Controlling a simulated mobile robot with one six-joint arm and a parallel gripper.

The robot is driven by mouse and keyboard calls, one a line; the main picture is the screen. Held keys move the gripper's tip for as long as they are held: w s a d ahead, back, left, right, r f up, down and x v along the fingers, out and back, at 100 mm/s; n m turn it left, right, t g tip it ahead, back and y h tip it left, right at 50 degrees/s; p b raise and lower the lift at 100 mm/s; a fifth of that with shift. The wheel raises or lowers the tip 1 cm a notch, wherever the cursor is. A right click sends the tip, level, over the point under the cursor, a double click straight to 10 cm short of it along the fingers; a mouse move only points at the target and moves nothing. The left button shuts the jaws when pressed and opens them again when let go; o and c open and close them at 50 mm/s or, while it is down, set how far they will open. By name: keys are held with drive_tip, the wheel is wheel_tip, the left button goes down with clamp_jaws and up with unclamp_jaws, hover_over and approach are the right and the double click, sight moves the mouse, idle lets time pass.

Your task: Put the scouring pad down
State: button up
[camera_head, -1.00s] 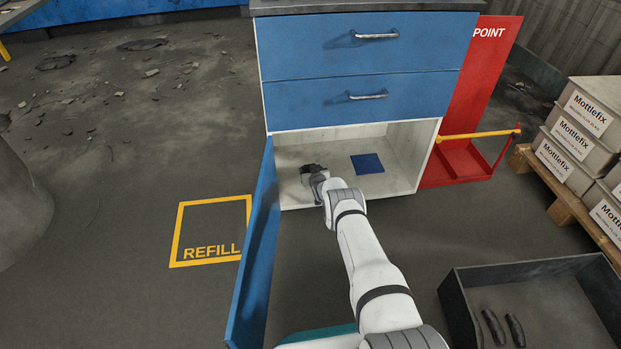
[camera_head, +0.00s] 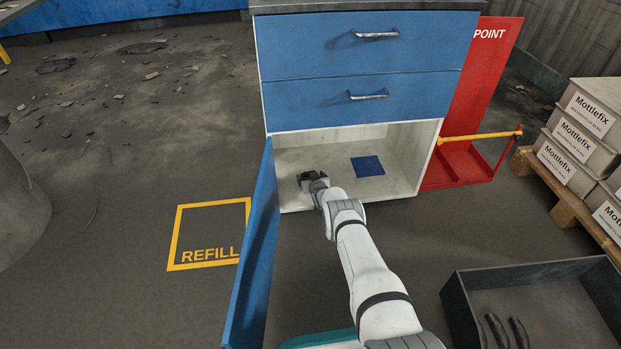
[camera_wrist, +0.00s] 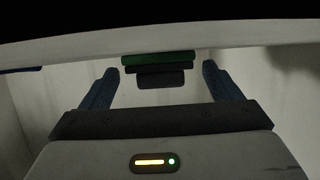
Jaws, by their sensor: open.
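The scouring pad (camera_wrist: 158,60) shows in the wrist view as a small green slab with darker layers below it. It lies just beyond the gap between my fingers, in the lower compartment of the blue cabinet; I cannot tell which dark layers belong to it. My gripper (camera_wrist: 161,82) is open, with one blue finger on each side and clear space between them. In the head view my gripper (camera_head: 311,178) is low inside the open compartment, near its left side. The pad cannot be made out there, behind the gripper.
A dark blue square (camera_head: 367,166) lies on the cabinet floor (camera_head: 385,186), right of my gripper. The open blue door (camera_head: 252,255) stands left of my arm. A red stand (camera_head: 462,165) is right of the cabinet. A dark open bin (camera_head: 465,310) is at lower right.

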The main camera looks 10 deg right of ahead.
drive_tip(key=shift+s+r+p, duration=0.15)
drive_tip(key=shift+r+p, duration=0.1)
drive_tip(key=shift+p, duration=0.2)
drive_tip(key=p+v, duration=0.6)
drive_tip(key=v, duration=0.1)
drive_tip(key=shift+s+d, duration=0.1)
drive_tip(key=s+r+g+h, duration=0.1)
drive_tip(key=s+r+g, duration=0.25)
drive_tip(key=r, duration=0.85)
drive_tip(key=s+r+g, duration=0.3)
drive_tip(key=s+r, duration=0.2)
drive_tip(key=r, duration=0.7)
drive_tip(key=s+r+m+g, duration=0.1)
drive_tip(key=s+r+g, duration=0.3)
drive_tip(key=s+r, duration=1.85)
drive_tip(key=s+r+g, duration=0.1)
drive_tip(key=s+r, duration=0.1)
drive_tip(key=s, duration=0.9)
drive_tip(key=s+a+r, duration=0.1)
drive_tip(key=s+r, duration=0.2)
drive_tip(key=s, duration=0.8)
drive_tip(key=shift+g, duration=0.35)
drive_tip(key=shift+s+a+r, duration=0.1)
drive_tip(key=shift+a+r, duration=0.05)
